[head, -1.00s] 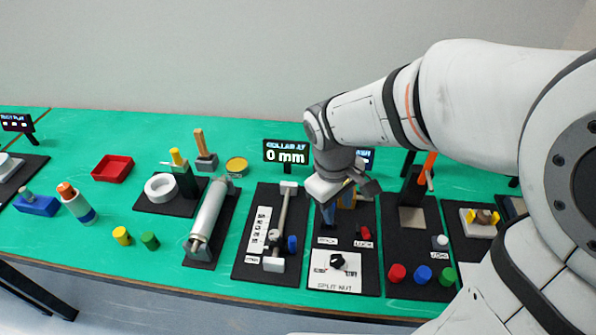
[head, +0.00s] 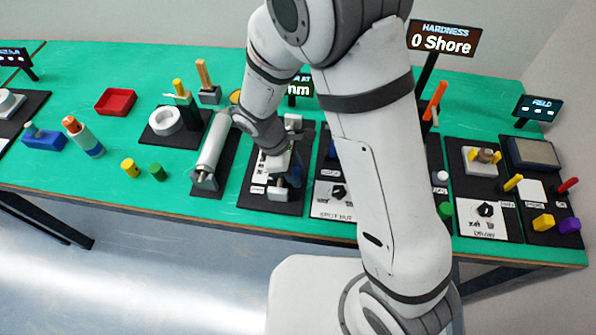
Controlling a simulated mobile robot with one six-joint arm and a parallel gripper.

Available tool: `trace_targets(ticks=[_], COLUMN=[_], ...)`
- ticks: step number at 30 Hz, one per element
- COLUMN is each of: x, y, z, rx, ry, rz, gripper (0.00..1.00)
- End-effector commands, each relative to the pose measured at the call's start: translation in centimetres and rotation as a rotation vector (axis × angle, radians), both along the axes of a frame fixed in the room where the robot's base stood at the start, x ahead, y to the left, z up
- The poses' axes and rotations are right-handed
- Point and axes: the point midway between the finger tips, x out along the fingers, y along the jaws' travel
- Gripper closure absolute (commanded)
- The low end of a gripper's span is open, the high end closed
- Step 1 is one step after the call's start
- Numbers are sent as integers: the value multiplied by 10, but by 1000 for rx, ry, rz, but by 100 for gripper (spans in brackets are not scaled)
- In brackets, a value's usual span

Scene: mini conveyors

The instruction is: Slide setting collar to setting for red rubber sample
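The collar station (head: 252,202) is a black board with a rod between grey end blocks and a white label strip. Its far end block (head: 293,121) shows beside my wrist. My gripper (head: 279,178) is over the near part of this station, pointing down. It hides most of the rod and the collar, so I cannot tell whether it touches the collar. Its fingertips are not clear enough to show whether they are open or shut. The red rubber sample is not visible.
A grey roller (head: 211,152) stands close left of my gripper. The split nut panel (head: 333,199) is close right. The hardness display (head: 443,38) reads 0 Shore. A green cylinder (head: 445,210) shows beside my arm. Green table (head: 120,205) is free at the front left.

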Motion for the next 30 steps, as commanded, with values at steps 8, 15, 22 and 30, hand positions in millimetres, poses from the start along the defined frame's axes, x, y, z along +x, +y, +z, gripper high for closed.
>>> trace_targets(ticks=[8, 15, 22, 30], x=[-1, -1, -1, 0], y=[-7, -7, -7, -7], z=[-16, -16, -16, -16], rx=[0, 1, 1, 1], ry=[0, 0, 0, 0], rz=[0, -1, -1, -1], gripper=[61, 65, 84, 100])
